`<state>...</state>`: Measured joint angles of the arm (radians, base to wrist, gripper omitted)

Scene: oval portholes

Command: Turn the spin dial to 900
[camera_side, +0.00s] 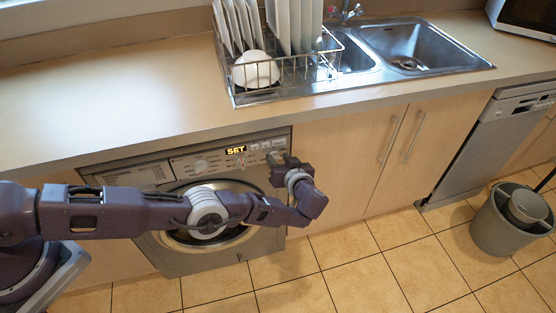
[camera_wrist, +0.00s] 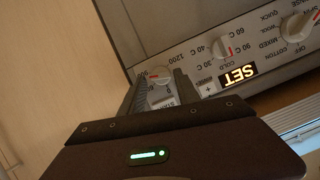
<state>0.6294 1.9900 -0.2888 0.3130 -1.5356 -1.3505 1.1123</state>
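The spin dial (camera_wrist: 161,74) is a small pale round knob on the washing machine panel. It shows at my fingertips in the wrist view, with "1200" printed beside it and a partly covered label at its left. I cannot read its pointer clearly. My gripper (camera_wrist: 164,82) has its two dark fingers apart, one on each side of the dial; I cannot tell whether they touch it. In the side view my gripper (camera_side: 282,163) is at the panel's right end and hides the dial. The washing machine (camera_side: 190,262) has a lit display (camera_side: 236,150) reading "SET".
Another small knob (camera_wrist: 222,47) with temperature marks and a larger programme knob (camera_wrist: 297,27) sit on the same panel. A button marked START (camera_wrist: 166,102) lies between my fingers. The countertop (camera_side: 110,100) overhangs the panel. Cabinet doors (camera_side: 350,165) are at the right.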

